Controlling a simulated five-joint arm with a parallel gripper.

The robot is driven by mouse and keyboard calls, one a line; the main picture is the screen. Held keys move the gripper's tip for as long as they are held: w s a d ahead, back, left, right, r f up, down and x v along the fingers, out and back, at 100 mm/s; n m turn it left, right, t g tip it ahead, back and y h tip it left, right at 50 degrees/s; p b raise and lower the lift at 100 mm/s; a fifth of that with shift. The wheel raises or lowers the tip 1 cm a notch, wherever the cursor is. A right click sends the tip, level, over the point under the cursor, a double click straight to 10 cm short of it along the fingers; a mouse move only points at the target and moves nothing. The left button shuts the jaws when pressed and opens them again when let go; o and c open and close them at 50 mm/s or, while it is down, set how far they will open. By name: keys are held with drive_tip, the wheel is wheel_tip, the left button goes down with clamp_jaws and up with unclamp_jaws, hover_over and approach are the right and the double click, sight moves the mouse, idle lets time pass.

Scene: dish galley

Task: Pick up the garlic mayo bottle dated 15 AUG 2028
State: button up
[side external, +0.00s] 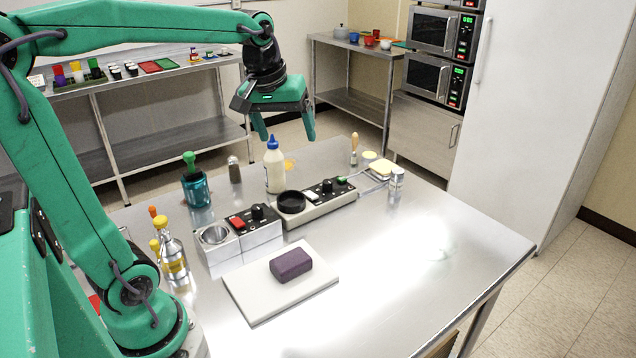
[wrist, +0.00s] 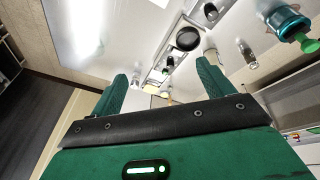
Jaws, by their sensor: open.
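A cream bottle with a blue cap (side external: 274,172) stands upright on the steel table in the side view, behind the black round dish. No date on it can be read, so I cannot tell whether it is the garlic mayo dated 15 AUG 2028. A clear bottle with a yellow cap and yellow label (side external: 173,256) stands at the table's left; its print is also unreadable. My gripper (side external: 286,132) is open and empty, fingers pointing down, above and slightly right of the blue cap in the picture. In the wrist view my gripper's fingers (wrist: 162,76) are spread apart.
A teal pot with a green-handled tool (side external: 196,187) and a grey shaker (side external: 234,169) stand left of the cream bottle. The black dish (side external: 291,202) sits on a unit with switches in front. A purple block (side external: 290,264) lies on a white board (side external: 250,295). The table's right is clear.

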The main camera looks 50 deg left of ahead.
drive_tip(key=w+a+f+n+g, duration=0.1)
drive_tip(key=w+a+n, duration=0.3)
drive_tip(key=w+a, duration=0.25)
drive_tip(key=n+g, duration=0.2)
drive_tip(key=n, duration=0.7)
hover_over(273, 142)
drive_tip(key=shift+h, duration=0.4)
drive_tip(key=f, duration=1)
drive_tip(key=shift+w+a, duration=0.15)
drive_tip(key=shift+a, duration=0.05)
drive_tip(key=shift+a+f, duration=0.2)
drive_tip(key=shift+f, duration=3.9)
drive_tip(key=shift+d, duration=0.1)
drive_tip(key=c, duration=1.7)
drive_tip(key=shift+r, duration=0.15)
